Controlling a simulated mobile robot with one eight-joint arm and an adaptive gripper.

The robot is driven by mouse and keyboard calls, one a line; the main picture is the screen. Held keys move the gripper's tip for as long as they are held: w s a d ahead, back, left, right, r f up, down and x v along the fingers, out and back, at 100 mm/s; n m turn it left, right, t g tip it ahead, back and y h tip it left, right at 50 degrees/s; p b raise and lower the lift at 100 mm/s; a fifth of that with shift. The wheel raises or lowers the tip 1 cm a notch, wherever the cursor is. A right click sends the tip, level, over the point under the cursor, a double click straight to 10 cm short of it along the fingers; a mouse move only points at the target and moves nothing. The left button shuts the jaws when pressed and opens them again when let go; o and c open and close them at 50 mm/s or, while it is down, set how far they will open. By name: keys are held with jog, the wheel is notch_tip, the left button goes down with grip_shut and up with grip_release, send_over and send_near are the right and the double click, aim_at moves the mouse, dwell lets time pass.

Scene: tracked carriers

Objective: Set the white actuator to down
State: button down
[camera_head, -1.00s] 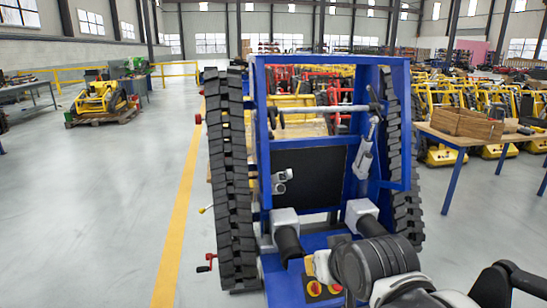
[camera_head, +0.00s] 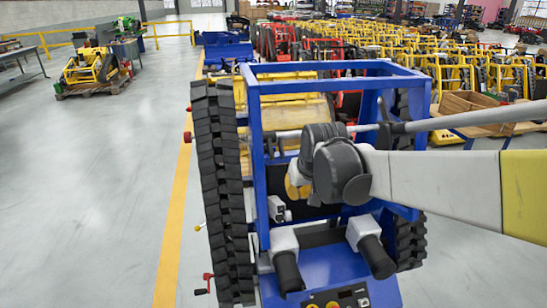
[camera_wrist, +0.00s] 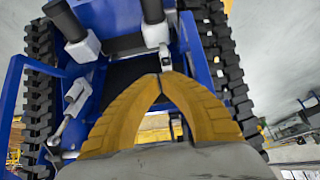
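A white actuator (camera_wrist: 76,98) with a thin rod shows at the left in the wrist view, slanted on the blue carrier frame (camera_wrist: 15,95). In the head view my arm hides that part of the carrier (camera_head: 330,68). A small grey-white fitting with a round end (camera_head: 278,209) sits on the carrier's left inner side; what seems the same fitting (camera_wrist: 165,56) lies just beyond my fingertips in the wrist view. My gripper (camera_wrist: 158,76) has yellow fingers whose tips meet, with nothing seen between them. In the head view it is mostly hidden behind my dark wrist.
Black tracks (camera_head: 222,180) flank the carrier. Two white blocks with black cylinders (camera_head: 285,262) stand low in front. A red-handled crank (camera_head: 207,280) sticks out at left. A table with a wooden crate (camera_head: 470,103) stands at right.

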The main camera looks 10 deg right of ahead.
jog(key=w+r+p, duration=0.2)
jog(key=w+p, duration=0.2)
jog(key=w, duration=0.2)
notch_tip(320, 180, down, 12)
jog(key=w+b, duration=0.1)
jog(key=b, duration=0.2)
jog(key=shift+w, duration=0.3)
jog(key=shift+d+r, duration=0.1)
jog(key=s+f+t+b, duration=0.2)
jog(key=s+f+b, duration=0.3)
jog(key=f+b, duration=0.5)
jog(key=shift+s+f+t+b, duration=0.4)
jog(key=shift+b, duration=0.35)
